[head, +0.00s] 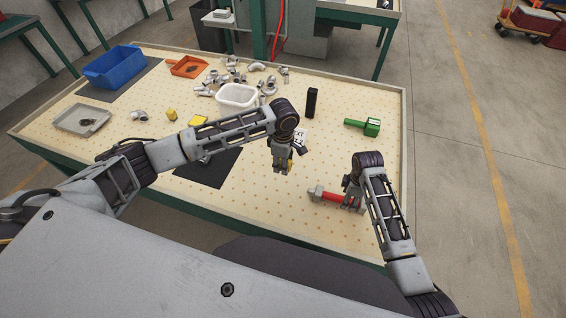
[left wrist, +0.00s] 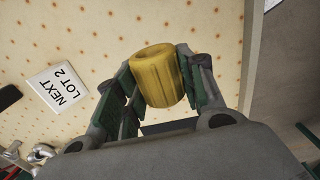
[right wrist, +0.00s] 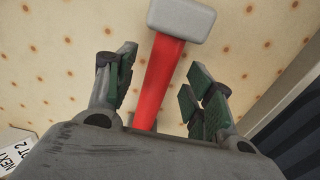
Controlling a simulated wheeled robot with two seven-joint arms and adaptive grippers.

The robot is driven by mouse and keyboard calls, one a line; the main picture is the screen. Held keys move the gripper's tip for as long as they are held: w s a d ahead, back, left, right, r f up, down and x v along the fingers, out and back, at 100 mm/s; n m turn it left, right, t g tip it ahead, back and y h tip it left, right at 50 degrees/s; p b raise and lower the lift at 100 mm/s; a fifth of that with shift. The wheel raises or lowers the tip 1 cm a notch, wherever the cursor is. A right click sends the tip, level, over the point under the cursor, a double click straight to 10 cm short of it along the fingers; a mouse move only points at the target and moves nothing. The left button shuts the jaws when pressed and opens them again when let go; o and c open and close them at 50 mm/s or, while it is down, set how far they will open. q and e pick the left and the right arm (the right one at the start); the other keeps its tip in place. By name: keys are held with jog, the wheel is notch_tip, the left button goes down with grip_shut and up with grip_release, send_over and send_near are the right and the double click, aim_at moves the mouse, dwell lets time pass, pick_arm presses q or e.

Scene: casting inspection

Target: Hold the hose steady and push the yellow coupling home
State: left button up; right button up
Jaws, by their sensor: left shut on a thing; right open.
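A yellow ribbed coupling (left wrist: 158,75) is gripped between the fingers of my left gripper (head: 282,168). The gripper points down above the table, left of the red hose (head: 332,197). The hose lies on the dotted tabletop with a grey block-shaped end pointing left in the head view. In the right wrist view the red length (right wrist: 160,80) and grey end (right wrist: 182,19) are clear. My right gripper (head: 351,203) is open, with its fingers on either side of the red length and visible gaps. The coupling is apart from the hose. The hose's far end is hidden under my gripper.
A white printed card (left wrist: 58,90) lies near my left gripper. A black upright block (head: 311,102) and a green tool (head: 364,126) stand behind. A white bin (head: 237,97), metal fittings (head: 257,67), blue bin (head: 114,67) and grey tray (head: 82,120) are further left.

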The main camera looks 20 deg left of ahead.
jog(key=shift+f, duration=0.95)
grip_shut()
grip_release()
jog(key=shift+r, duration=0.15)
